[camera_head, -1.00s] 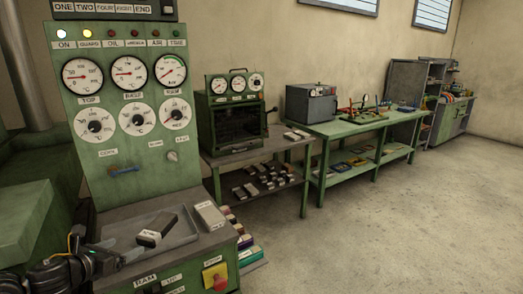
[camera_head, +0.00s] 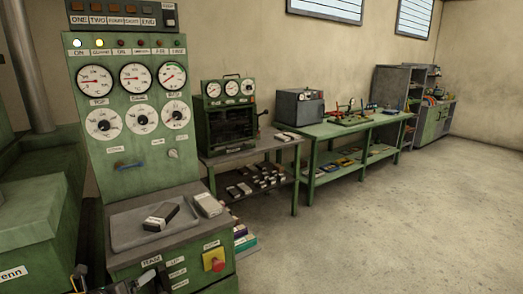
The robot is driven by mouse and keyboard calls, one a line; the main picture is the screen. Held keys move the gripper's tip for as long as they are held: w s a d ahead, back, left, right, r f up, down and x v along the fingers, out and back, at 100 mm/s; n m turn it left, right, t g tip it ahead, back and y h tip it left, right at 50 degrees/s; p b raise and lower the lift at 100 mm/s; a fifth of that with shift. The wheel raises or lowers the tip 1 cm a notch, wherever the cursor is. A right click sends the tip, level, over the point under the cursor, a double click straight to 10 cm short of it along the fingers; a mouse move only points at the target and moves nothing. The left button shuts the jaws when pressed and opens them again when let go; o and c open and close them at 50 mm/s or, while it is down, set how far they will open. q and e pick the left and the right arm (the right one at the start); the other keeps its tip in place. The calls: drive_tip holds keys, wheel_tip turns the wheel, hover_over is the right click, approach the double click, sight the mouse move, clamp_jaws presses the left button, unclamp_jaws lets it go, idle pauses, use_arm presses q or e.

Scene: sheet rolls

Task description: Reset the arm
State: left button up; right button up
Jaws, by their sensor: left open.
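My left gripper (camera_head: 143,281) shows only in part at the bottom edge, low in front of the green control cabinet (camera_head: 111,186). It is open, and I see nothing between its fingers. A dark block with a pale label (camera_head: 161,217) lies on the grey tray (camera_head: 126,236) on the cabinet's ledge, apart from the gripper. Most of my left arm is out of the picture. My right gripper is not in view.
A pale block (camera_head: 207,205) lies beside the tray. A red button on a yellow box (camera_head: 214,259) is on the cabinet's front. A shelf with several small blocks (camera_head: 262,183) and a green bench (camera_head: 343,131) stand behind. The floor at right is clear.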

use_arm(q)
drive_tip(key=s+d+f+n+g+y, duration=0.25)
drive_tip(key=s+d+f+n, duration=0.65)
drive_tip(key=s+n, duration=0.5)
drive_tip(key=s+d+f+n+g, duration=0.1)
drive_tip(key=s+f+n+g, duration=0.25)
drive_tip(key=s+n, duration=0.5)
drive_tip(key=s+f+n+g, duration=0.3)
drive_tip(key=s+f+n, duration=0.1)
drive_tip(key=s+n, duration=0.5)
wheel_tip(320, 180, down, 26)
drive_tip(key=s+m+g, duration=0.1)
drive_tip(key=s+g, duration=0.1)
drive_tip(key=s+a+f, duration=0.2)
drive_tip(key=s+f, duration=1.3)
drive_tip(key=s, duration=0.1)
drive_tip(key=shift+a+g, duration=0.4)
